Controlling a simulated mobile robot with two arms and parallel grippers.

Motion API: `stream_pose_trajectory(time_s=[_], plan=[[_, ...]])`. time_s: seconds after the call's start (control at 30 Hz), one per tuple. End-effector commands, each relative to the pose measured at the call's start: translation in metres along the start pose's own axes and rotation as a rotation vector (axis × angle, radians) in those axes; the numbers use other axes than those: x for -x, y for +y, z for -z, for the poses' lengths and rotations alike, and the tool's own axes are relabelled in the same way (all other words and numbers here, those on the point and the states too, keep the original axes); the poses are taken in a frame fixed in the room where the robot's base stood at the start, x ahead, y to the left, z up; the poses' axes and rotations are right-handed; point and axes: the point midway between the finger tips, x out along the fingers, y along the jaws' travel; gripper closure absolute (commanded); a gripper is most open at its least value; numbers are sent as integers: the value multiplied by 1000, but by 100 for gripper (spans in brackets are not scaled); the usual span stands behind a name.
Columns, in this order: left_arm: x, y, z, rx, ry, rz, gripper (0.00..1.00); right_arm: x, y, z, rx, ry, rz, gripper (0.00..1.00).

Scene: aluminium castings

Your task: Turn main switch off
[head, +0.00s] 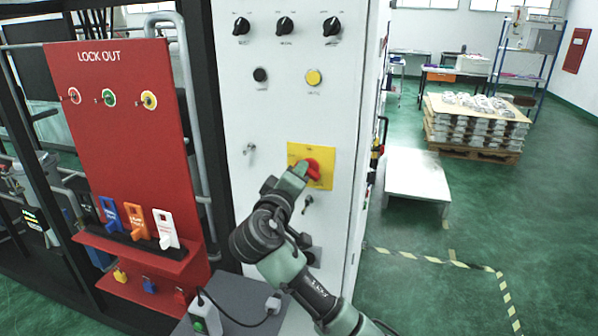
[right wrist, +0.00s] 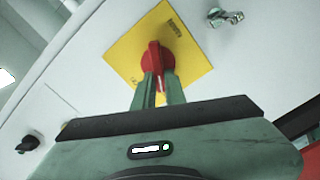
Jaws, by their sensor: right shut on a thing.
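The main switch is a red rotary handle (head: 313,170) on a square yellow plate (head: 324,152) on the front of the light grey cabinet. In the right wrist view the red handle (right wrist: 157,60) stands out from the yellow plate (right wrist: 125,47). My right gripper (head: 299,171) reaches up from below to the handle. Its two green fingers (right wrist: 158,83) are shut on the red handle, one on each side. The lower part of the handle is hidden between the fingers. My left gripper is not in view.
The cabinet (head: 258,110) carries several black knobs, a yellow button (head: 313,77) and a key lock (head: 250,149). A red lockout board (head: 120,120) with coloured tags stands left. A pallet of castings (head: 470,125) stands back right; green floor (head: 450,225) is open.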

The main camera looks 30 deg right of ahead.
Motion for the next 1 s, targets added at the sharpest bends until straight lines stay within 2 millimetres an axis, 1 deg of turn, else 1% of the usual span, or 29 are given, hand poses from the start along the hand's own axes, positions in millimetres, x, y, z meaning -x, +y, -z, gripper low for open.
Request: stream_pose_trajectory(time_s=[0.23,0.27,0.3,0.33,0.6,0.7,0.77,1.0], plan=[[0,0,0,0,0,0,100,0,0,1,1,3,0,100],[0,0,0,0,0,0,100,0,0,1,1,3,0,83],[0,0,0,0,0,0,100,0,0,1,1,3,0,72],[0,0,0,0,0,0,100,0,0,1,1,3,0,66],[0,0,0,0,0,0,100,0,0,0,0,2,0,66],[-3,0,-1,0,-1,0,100,4,-2,0,-1,2,0,66],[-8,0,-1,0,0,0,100,11,-3,0,-3,3,1,66],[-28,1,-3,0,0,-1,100,52,-5,-1,-5,4,3,66]])
